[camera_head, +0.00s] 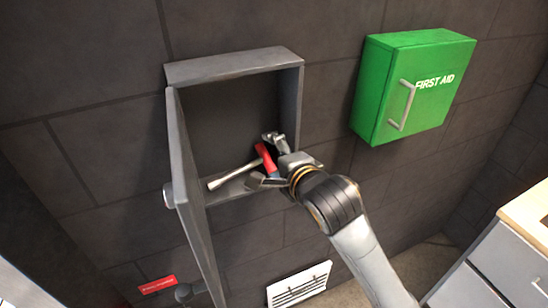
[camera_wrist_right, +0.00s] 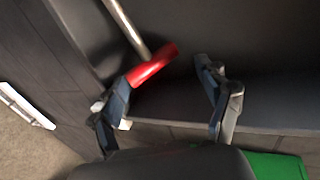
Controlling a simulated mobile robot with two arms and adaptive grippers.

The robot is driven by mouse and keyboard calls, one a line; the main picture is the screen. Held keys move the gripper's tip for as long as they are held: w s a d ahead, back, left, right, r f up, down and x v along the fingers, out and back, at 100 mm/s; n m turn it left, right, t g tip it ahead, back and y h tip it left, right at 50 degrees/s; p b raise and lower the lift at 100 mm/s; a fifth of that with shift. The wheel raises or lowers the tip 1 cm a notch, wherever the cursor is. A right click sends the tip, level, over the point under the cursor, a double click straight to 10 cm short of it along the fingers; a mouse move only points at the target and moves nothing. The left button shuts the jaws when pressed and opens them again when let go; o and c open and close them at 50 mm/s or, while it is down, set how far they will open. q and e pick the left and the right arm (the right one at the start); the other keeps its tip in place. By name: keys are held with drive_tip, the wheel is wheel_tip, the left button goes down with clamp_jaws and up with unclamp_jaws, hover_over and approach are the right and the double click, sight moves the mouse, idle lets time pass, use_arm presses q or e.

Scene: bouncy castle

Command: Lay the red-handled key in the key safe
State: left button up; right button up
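The key safe (camera_head: 235,66) is a grey wall box with its door (camera_head: 192,190) swung open at the left. The red-handled key lies inside, low in the box, with its red handle (camera_head: 265,158) towards my right gripper and its silver shaft (camera_head: 233,175) pointing left. My right gripper (camera_head: 268,160) reaches into the box with its fingers spread around the handle area. In the right wrist view the fingers (camera_wrist_right: 165,95) are wide apart, and the red handle (camera_wrist_right: 152,65) is close by the left finger; whether they touch is unclear. My left gripper is out of view.
A green first aid box (camera_head: 415,88) hangs on the wall right of the safe. A red label (camera_head: 157,284) and a white vent (camera_head: 299,285) are below. A cabinet with a light top (camera_head: 528,215) stands at lower right.

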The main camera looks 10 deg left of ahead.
drive_tip(key=shift+o, duration=0.5)
drive_tip(key=shift+s+d+r, duration=0.1)
drive_tip(key=shift+s+d, duration=0.1)
drive_tip(key=shift+s, duration=0.1)
drive_tip(key=v, duration=1.1)
drive_tip(key=shift+s, duration=0.15)
drive_tip(key=shift+r, duration=0.1)
